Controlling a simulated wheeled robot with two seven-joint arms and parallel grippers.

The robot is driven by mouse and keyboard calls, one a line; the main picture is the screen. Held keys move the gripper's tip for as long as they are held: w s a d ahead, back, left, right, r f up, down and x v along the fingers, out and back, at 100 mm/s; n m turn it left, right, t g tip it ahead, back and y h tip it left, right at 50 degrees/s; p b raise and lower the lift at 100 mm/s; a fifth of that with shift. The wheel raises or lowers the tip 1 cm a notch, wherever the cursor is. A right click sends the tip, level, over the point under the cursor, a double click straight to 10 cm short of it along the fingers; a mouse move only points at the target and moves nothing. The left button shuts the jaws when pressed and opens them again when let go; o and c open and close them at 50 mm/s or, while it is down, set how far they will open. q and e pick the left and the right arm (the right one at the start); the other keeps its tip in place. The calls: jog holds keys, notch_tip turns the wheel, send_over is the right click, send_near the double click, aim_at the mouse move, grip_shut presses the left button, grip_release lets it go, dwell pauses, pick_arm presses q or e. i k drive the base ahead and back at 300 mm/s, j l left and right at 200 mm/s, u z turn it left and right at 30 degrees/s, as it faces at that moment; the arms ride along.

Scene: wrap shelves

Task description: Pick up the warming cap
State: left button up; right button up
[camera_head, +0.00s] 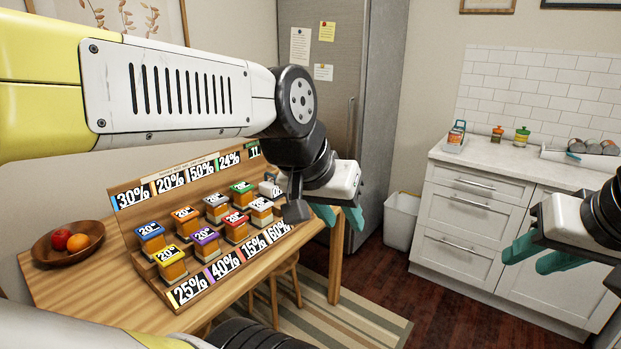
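A wooden stepped display (122,207) on the table holds several small blocks with coloured, numbered tops, among them a blue-topped one (150,232), a purple-topped one (205,238) and a yellow-topped one (169,256). I cannot tell which thing is the warming cap. A whitish item (270,189) at the display's right end is partly hidden by my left arm. My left gripper (340,216) hangs right of the display, its teal fingers apart and nothing seen between them. My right gripper (536,256) is at the right, before the white cabinets, fingers apart and empty.
A wooden bowl with fruit (52,256) stands on the table's left end. Percentage labels line the display. A stool (284,284) stands below the table. A grey fridge (382,100) and white bin (401,221) are behind. The counter (490,162) holds bottles and a rack.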

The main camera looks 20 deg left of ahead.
aim_at(269, 189)
jog(key=i+u, duration=0.35)
jog(key=i, duration=0.15)
jog(key=i+l+u, duration=0.35)
jog(key=i+u, duration=0.3)
jog(key=u, duration=0.15)
jog(key=i+l+u, duration=0.1)
jog(key=i+u, duration=0.15)
jog(key=u, duration=0.2)
jog(key=i+l+u, duration=0.2)
jog(key=u, duration=0.25)
jog(key=i+l+u, duration=0.25)
jog(key=u, duration=0.15)
